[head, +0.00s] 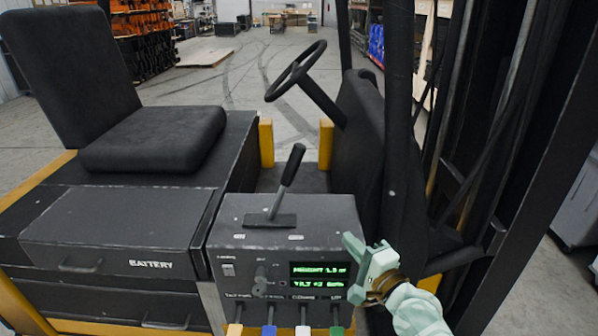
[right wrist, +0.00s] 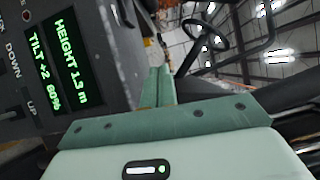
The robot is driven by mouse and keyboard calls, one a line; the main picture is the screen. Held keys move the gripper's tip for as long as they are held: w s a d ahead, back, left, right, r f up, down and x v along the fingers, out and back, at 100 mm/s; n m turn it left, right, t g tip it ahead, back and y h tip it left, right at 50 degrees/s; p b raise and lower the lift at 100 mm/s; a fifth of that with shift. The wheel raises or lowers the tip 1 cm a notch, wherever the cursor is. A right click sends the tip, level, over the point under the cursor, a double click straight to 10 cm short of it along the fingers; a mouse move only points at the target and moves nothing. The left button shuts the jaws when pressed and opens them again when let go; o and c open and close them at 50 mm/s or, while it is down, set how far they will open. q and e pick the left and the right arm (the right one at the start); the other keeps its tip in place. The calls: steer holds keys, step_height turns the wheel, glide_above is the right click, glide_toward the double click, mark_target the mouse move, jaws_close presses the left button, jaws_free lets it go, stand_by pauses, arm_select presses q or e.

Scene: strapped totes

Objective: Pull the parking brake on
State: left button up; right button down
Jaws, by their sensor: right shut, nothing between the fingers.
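The parking brake lever (head: 289,172) is a black handle on a slotted plate on top of the grey console (head: 330,210). It leans up and to the right. My right gripper (head: 352,246) is pale green, shut and empty. It is at the console's front right corner, lower than the lever and to its right, apart from it. In the right wrist view the shut fingers (right wrist: 156,88) point up past the console's edge, and the lever cannot be made out. My left gripper is not in view.
The console front has green displays (head: 319,276), a knob (head: 261,281) and several coloured levers (head: 303,330) below. A steering wheel (head: 296,70) and a black seat (head: 150,138) are behind. Dark mast posts (head: 398,110) stand to the right. Space above the console is clear.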

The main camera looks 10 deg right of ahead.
mark_target(286, 182)
step_height(286, 182, up, 8)
steer(key=m+t+y+p, duration=0.1)
steer(key=m, duration=0.1)
steer(key=shift+w+a+r+t, duration=0.15)
steer(key=shift+w+a+t, duration=0.15)
steer(key=shift+t, duration=0.1)
steer(key=s+a+p+x, duration=0.1)
steer(key=a+x, duration=0.1)
steer(key=x, duration=1)
steer(key=shift+w+a+r, duration=0.35)
steer(key=shift+w+r, duration=0.05)
steer(key=shift+r, duration=0.05)
